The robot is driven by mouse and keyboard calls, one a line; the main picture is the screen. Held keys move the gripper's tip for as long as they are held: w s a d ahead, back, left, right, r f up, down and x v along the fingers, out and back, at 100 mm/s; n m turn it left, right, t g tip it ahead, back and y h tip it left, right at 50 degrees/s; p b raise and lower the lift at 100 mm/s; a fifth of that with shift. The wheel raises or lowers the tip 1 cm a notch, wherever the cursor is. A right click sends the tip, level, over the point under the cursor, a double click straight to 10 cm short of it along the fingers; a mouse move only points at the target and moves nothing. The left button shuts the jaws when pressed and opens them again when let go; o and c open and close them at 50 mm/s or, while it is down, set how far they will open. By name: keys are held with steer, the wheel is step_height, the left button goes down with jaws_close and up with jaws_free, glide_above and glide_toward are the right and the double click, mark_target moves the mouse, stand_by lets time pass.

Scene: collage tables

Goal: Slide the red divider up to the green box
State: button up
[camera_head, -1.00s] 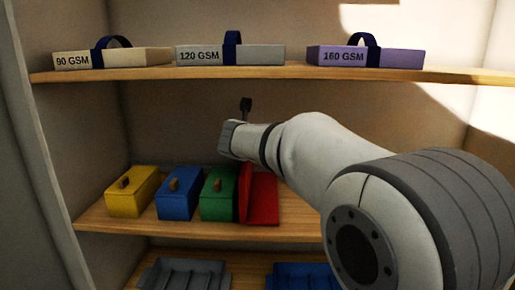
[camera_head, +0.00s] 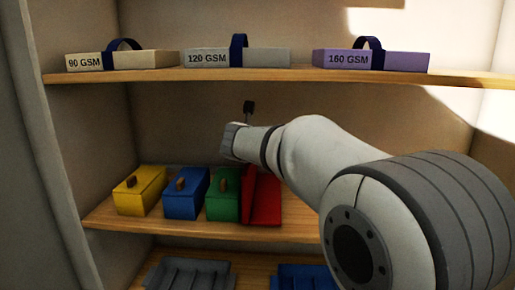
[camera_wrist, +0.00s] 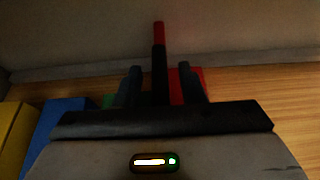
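The red divider (camera_head: 263,198) stands on the middle shelf, just right of the green box (camera_head: 223,196). Its upright plate looks very close to the box, but I cannot tell whether they touch. My gripper (camera_head: 235,142) is just above and behind the divider in the head view, its fingertips hidden. In the wrist view my gripper (camera_wrist: 159,75) has its two dark fingers apart. A narrow upright (camera_wrist: 158,34), red on top and dark below, shows between them, probably the divider's edge. Contact with the fingers cannot be told. A little of the green box (camera_wrist: 108,101) shows at left.
A blue box (camera_head: 180,196) and a yellow box (camera_head: 138,193) stand left of the green one. The shelf (camera_head: 300,228) looks free right of the divider. Labelled packs, including a purple one (camera_head: 400,60), lie on the shelf above. Grey (camera_head: 190,275) and blue (camera_head: 305,277) trays are below.

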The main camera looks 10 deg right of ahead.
steer(key=p+v, duration=0.1)
steer(key=v, duration=0.6)
steer(key=shift+s+a+r, duration=0.15)
steer(key=shift+s, duration=0.2)
